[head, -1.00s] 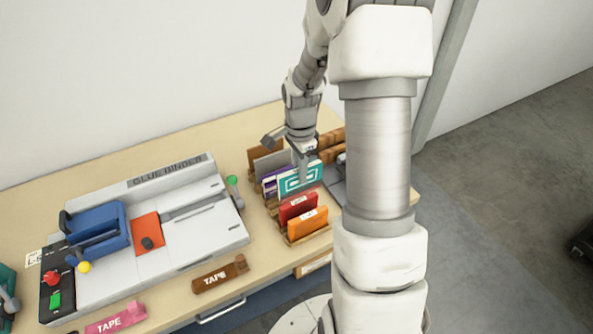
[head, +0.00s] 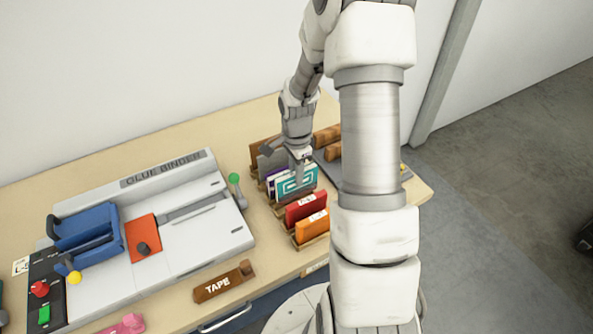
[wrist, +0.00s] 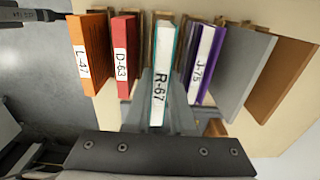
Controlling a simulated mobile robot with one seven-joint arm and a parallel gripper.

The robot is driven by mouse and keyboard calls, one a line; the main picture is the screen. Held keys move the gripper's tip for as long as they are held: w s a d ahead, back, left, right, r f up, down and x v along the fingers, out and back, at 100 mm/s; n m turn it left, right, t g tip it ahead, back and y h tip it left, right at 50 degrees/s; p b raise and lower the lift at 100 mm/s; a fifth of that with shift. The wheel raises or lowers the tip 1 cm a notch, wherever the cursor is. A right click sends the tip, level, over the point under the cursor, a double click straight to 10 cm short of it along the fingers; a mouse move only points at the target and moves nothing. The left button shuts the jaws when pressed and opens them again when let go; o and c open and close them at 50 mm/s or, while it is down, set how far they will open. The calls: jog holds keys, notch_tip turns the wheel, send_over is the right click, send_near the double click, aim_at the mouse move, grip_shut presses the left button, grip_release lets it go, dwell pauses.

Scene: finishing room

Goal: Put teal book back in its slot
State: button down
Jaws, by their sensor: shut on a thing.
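The teal book (head: 297,184) has a pale line design on its cover. In the wrist view its white spine (wrist: 159,75) reads R-67. My gripper (head: 299,170) is shut on it from above. The book is upright over the wooden rack (head: 291,227), between the red book (head: 306,208) and the purple-and-white book (head: 271,183). In the wrist view it reaches closer to the camera than its neighbours. Its bottom edge is hidden, so I cannot tell whether it touches the rack.
An orange book (head: 313,226) stands at the rack's front end; grey (wrist: 245,65) and brown (wrist: 284,80) ones stand beyond the purple one. The glue binder (head: 165,225) is left of the rack. A tape holder (head: 223,283) lies in front.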

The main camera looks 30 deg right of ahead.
aim_at(296, 187)
jog(key=shift+f+b, duration=1.05)
jog(key=shift+f, duration=0.9)
jog(key=shift+b, duration=0.3)
jog(key=shift+f+b, duration=0.65)
jog(key=shift+f, duration=0.1)
jog(key=c, duration=1)
grip_release()
jog(key=shift+r, duration=0.1)
jog(key=shift+c, duration=0.2)
jog(key=shift+r+p, duration=3.55)
jog(key=shift+r, duration=1.95)
jog(key=shift+r, duration=0.1)
